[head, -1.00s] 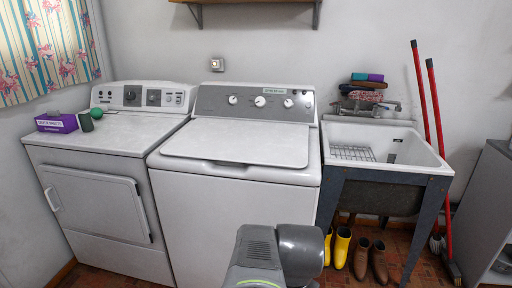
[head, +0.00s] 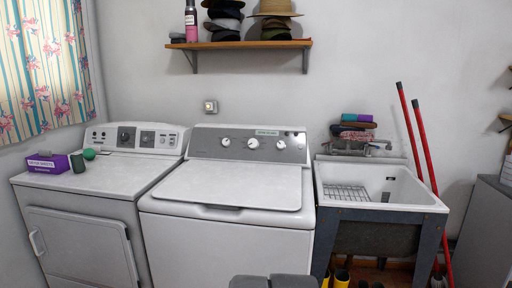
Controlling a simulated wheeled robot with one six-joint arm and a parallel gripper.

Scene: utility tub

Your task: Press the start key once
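Two white machines stand side by side. The right one, a top-loading washer (head: 228,190) with its lid shut, has a grey control panel (head: 250,144) with three white knobs and small controls at its right end. The left one, a front-door dryer (head: 95,205), has a panel (head: 135,138) with two dark knobs and small buttons. Key labels are too small to read, so I cannot tell which is the start key. Only grey parts of my arm show at the bottom edge; my gripper is not in view.
A purple box (head: 48,164), a dark cup (head: 77,163) and a green ball (head: 89,154) sit on the dryer. A utility tub (head: 432,202) with folded cloths behind stands right of the washer. A shelf (head: 240,45) holds hats and a spray can. The washer lid is clear.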

